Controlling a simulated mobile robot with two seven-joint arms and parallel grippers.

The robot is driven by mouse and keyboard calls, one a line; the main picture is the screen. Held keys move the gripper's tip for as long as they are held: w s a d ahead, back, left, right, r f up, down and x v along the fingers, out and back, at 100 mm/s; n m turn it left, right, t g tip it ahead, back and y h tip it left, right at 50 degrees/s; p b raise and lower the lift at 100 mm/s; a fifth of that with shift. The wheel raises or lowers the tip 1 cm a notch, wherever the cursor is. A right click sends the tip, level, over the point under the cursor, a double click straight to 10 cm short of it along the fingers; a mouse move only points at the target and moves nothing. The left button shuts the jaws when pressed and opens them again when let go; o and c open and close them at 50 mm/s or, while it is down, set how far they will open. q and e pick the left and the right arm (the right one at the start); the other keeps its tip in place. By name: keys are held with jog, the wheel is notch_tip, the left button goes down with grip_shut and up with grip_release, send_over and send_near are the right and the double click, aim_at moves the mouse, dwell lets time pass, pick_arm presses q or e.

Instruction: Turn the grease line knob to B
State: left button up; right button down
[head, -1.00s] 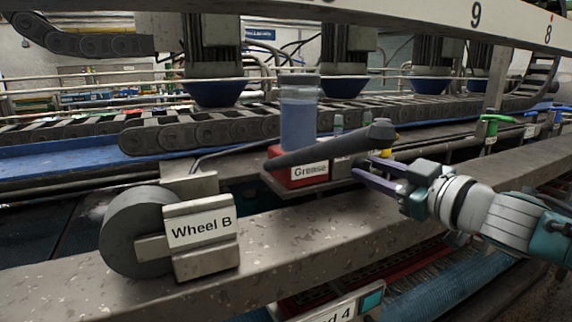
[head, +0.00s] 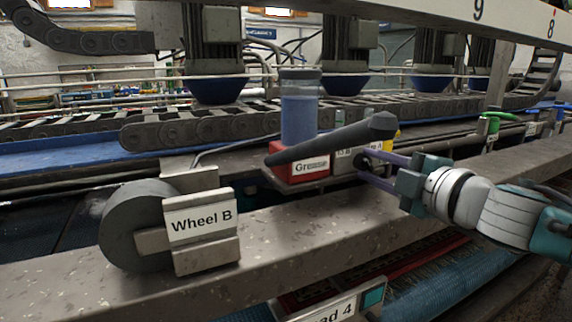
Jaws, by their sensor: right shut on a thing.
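The grease unit is a red box (head: 300,172) labelled "Grease", with a clear reservoir of blue fluid (head: 299,120) on top. To its right is a grey block (head: 343,163) with small labels, one seeming to end in "A". A small dark round knob (head: 361,161) sits on the front of this block. My right gripper (head: 364,163) comes in from the right, its two purple fingers closed around the knob. The knob's pointer and any B mark are too small or hidden to read. My left gripper is not in view.
A grey wheel (head: 135,225) with a "Wheel B" plate (head: 200,221) stands on the stone-like beam (head: 300,235) at left. Green handles (head: 492,121) are at right.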

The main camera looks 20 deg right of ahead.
jog(key=shift+n+b, duration=0.4)
jog(key=shift+n, duration=1.7)
jog(key=shift+h, duration=0.3)
jog(key=c, duration=0.6)
grip_release()
jog(key=shift+o, duration=0.2)
jog(key=shift+s, duration=0.1)
jog(key=s, duration=0.9)
jog(key=shift+s+d+r, duration=0.2)
jog(key=shift+s+r, duration=0.1)
jog(key=shift+s, duration=0.1)
